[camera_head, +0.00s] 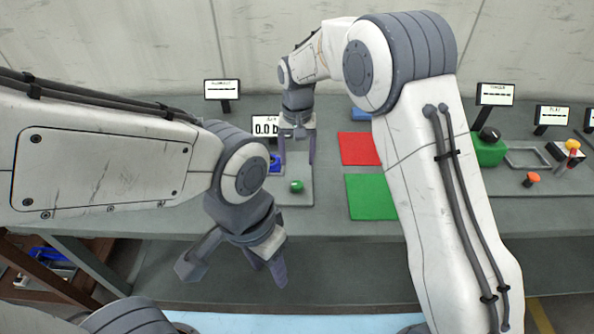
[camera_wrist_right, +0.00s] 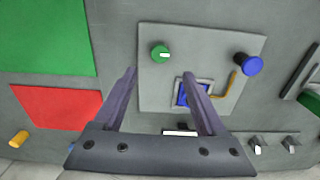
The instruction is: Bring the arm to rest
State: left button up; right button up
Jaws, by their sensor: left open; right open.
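My right gripper (camera_head: 297,158) is open and empty above the grey panel (camera_head: 297,198) on the bench, its fingers pointing down. In the right wrist view its two fingers (camera_wrist_right: 160,76) are spread, with nothing between them. That panel bears a green knob (camera_head: 297,186), a blue knob (camera_wrist_right: 253,65), an orange-yellow bent piece (camera_wrist_right: 231,86) and a small blue-faced frame (camera_wrist_right: 190,92) partly hidden by a finger. My left gripper (camera_head: 233,268) is open and empty in front of the bench's front edge, lower in the head view.
Red (camera_head: 360,148) and green (camera_head: 371,196) squares lie right of the panel. A small display (camera_head: 265,125) reading "0.0" stands behind it. A green box with a black knob (camera_head: 487,148), an empty tray (camera_head: 527,158) and an orange button (camera_head: 532,179) stand at right. A brown shelf (camera_head: 50,275) is lower left.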

jog(key=shift+r, duration=0.65)
jog(key=s+r+n, duration=0.2)
jog(key=s+r, duration=0.1)
jog(key=s, duration=0.6)
jog(key=s+r+n, duration=0.2)
jog(key=s+r, duration=0.2)
jog(key=s, duration=0.4)
jog(key=s+d+n, duration=0.1)
jog(key=s+d, duration=0.1)
jog(key=s, duration=0.5)
jog(key=s+d+f+n+y, duration=0.1)
jog(key=s+d+n, duration=0.1)
jog(key=s, duration=0.6)
jog(key=shift+s+d+f+n, duration=0.25)
jog(key=shift+d+n, duration=0.05)
jog(key=shift+d, duration=0.25)
jog(key=shift+a, duration=0.1)
